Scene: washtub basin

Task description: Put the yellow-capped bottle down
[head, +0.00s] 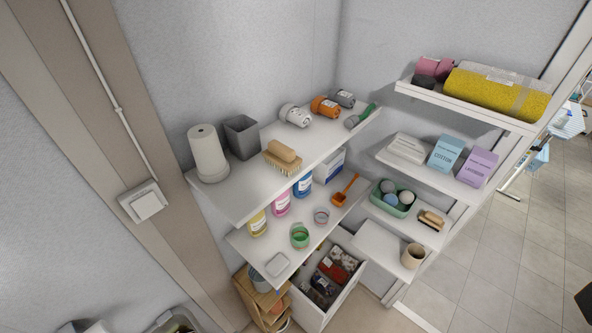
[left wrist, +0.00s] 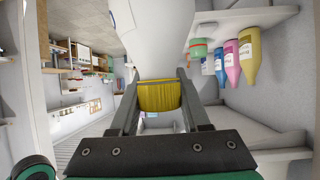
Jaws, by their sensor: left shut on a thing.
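In the left wrist view, my left gripper (left wrist: 159,88) is shut on the ribbed yellow cap (left wrist: 162,97) of the yellow-capped bottle. The white bottle body (left wrist: 160,40) runs from the cap to the top of that view, where it is cut off. Its base and what lies beneath it are hidden. The head view shows neither this bottle nor either gripper.
In the head view, an upper left shelf (head: 235,205) holds a white cylinder, a grey bin and a brush. A lower shelf (head: 252,247) holds yellow, pink and blue bottles (head: 302,186). A small right shelf (head: 378,246) has bare room beside a beige cup (head: 413,256).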

